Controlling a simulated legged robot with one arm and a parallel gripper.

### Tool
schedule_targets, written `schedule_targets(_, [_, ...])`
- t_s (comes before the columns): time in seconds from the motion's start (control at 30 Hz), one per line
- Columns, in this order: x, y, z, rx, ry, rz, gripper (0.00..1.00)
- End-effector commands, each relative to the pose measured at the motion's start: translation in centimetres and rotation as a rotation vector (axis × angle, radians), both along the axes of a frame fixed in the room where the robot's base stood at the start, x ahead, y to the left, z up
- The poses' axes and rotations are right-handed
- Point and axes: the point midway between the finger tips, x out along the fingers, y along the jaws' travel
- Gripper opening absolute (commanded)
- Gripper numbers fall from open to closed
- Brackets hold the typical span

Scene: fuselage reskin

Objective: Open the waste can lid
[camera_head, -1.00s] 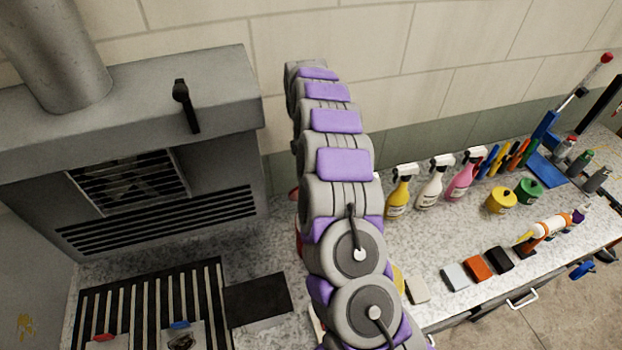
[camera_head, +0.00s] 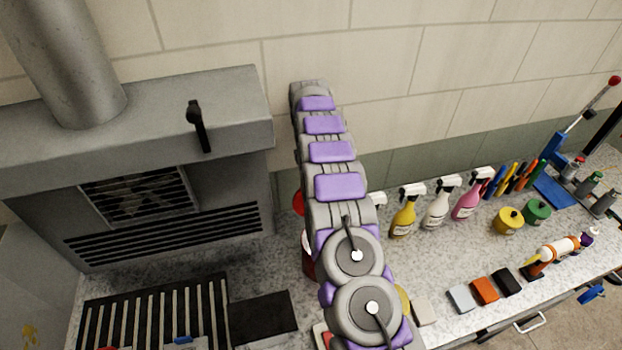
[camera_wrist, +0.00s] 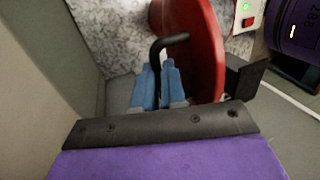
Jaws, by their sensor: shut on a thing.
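In the wrist view, the red waste can lid (camera_wrist: 205,50) shows as a red disc seen nearly edge-on. A bent black handle (camera_wrist: 172,41) reaches from the red disc to between the two blue fingertips of my gripper (camera_wrist: 159,84). My gripper is shut on this handle. In the head view, my arm hides my gripper and most of the waste can. Only a red piece (camera_head: 298,203) and a red-and-white piece (camera_head: 308,258) show at the arm's left edge. I cannot tell exactly how far the lid stands from the can.
A grey vented hood (camera_head: 130,165) stands left of my arm, with a slatted grate (camera_head: 155,315) in front. Yellow (camera_head: 404,212), white (camera_head: 438,207) and pink (camera_head: 470,200) spray bottles stand on the speckled counter (camera_head: 440,260) to the right. The wall is close behind my arm.

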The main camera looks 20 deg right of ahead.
Motion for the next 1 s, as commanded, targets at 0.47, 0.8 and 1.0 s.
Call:
schedule_targets(0.47, [-0.3,0.0,-0.2,-0.002,0.006,-0.002,0.36])
schedule_targets(0.8, [-0.2,0.2,0.3,-0.004,0.002,-0.002,0.36])
schedule_targets(1.0, [-0.1,0.0,2.0,-0.003,-0.001,-0.002,0.36])
